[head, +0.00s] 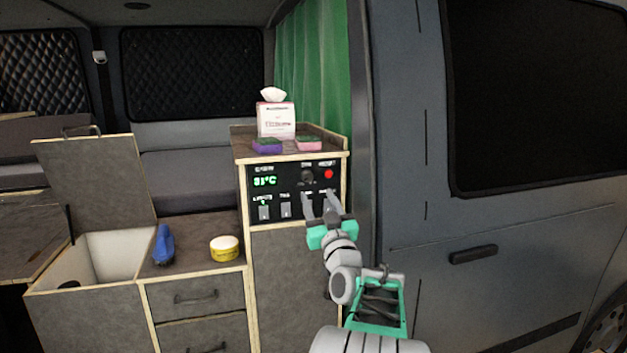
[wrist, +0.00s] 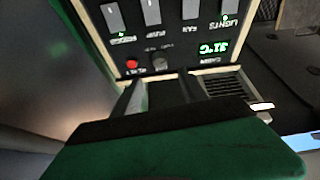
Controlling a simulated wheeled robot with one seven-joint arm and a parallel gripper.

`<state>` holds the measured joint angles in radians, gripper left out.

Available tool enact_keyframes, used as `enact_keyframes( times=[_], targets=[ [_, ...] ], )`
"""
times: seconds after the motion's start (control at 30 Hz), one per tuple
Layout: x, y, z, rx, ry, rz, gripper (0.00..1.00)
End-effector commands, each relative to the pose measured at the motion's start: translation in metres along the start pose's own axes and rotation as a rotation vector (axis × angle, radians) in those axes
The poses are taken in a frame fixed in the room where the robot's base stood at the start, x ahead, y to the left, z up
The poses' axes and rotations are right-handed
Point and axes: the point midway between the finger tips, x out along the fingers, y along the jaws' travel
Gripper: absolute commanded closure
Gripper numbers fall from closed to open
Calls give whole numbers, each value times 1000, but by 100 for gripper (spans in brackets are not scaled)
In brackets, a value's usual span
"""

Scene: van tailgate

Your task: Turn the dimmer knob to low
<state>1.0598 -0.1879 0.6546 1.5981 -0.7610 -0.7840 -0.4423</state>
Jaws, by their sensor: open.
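The dimmer knob (head: 307,177) is a small dark round knob on the black control panel (head: 291,207), left of a red button (head: 328,174). Its pointer setting is too small to read. My gripper (head: 319,197) is open and empty in front of the panel, a little below and to the right of the knob in the head view. In the wrist view, the panel appears upside down. The knob (wrist: 160,62) shows there just beyond the gap between my fingers (wrist: 166,86), apart from them.
The panel also has a green temperature display (head: 265,181) and a row of white switches (head: 264,212). A tissue box (head: 276,120), a purple sponge (head: 267,146) and a pink sponge (head: 309,144) stand on the cabinet above. The van's side (head: 415,200) is close on the right.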

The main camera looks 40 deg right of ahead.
Motion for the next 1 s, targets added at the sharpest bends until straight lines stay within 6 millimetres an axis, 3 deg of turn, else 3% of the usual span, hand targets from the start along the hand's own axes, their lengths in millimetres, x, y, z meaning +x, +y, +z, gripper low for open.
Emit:
enact_keyframes(
  times=[0.17, 0.4, 0.53, 0.83, 1.0],
  targets=[
    [11, 0, -2, 83, -2, -3, 50],
    [57, -2, -3, 80, -4, -4, 50],
    [74, -1, -1, 80, -4, -3, 50],
    [79, -1, 0, 78, -3, -2, 50],
    [79, -1, 0, 77, -3, -2, 63]
  ],
)
